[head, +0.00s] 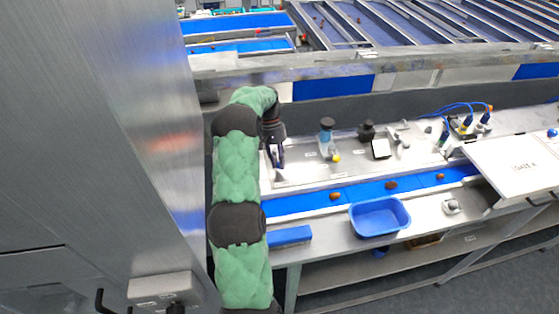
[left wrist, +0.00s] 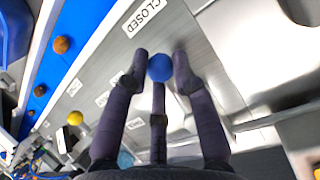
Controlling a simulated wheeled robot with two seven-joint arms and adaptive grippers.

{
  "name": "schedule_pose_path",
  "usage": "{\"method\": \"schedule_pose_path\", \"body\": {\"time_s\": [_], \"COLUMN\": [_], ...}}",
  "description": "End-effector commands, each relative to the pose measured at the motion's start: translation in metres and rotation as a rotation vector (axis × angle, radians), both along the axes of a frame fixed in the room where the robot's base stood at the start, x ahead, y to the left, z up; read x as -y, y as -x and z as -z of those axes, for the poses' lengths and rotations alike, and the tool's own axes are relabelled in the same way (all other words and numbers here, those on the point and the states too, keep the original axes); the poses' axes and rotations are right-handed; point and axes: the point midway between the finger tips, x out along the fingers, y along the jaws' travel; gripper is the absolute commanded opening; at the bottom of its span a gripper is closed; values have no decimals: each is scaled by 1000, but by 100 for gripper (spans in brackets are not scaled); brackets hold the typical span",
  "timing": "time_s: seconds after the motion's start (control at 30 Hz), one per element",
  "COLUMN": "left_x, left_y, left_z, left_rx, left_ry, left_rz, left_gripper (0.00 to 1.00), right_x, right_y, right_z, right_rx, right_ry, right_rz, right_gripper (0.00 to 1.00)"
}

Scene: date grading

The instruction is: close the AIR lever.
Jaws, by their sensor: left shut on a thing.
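A round blue knob (left wrist: 160,67) shows in the left wrist view, and I take it as the AIR lever's; no AIR label can be read. My left gripper (left wrist: 161,72) has its dark fingers around the knob and is shut on it. A plate reading CLOSED (left wrist: 144,17) lies on the steel panel just beyond the fingertips. In the head view my left gripper (head: 278,163) reaches down to the left end of the steel panel (head: 305,174), and the knob is hidden there. My right gripper is not in view.
A yellow knob (head: 337,158) stands on the panel to the right. A blue belt (head: 300,203) with several brown dates runs along the front. A blue tub (head: 383,230) sits before it. A tilted white board (head: 520,164) stands at the right.

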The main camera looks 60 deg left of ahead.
Motion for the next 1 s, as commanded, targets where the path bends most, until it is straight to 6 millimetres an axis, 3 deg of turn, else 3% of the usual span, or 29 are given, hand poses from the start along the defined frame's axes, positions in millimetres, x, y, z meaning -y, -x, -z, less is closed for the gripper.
{"method": "schedule_pose_path", "body": {"time_s": [0.23, 0.27, 0.33, 0.77, 1.0], "left_x": [0, 0, 0, -3, -19], "left_y": [1, 1, 1, 0, -4], "left_z": [1, 1, 1, -4, -37], "left_rx": [-2, -2, -2, 0, 2], "left_ry": [-2, -2, -2, -2, -5], "left_rz": [2, 2, 1, 0, -1], "left_gripper": [0, 29, 49, 50, 50], "right_x": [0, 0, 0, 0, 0], "right_y": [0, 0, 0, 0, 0], "right_z": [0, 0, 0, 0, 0], "right_rx": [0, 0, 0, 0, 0], "right_ry": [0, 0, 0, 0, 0], "right_rz": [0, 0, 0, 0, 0], "right_gripper": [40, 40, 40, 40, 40]}}
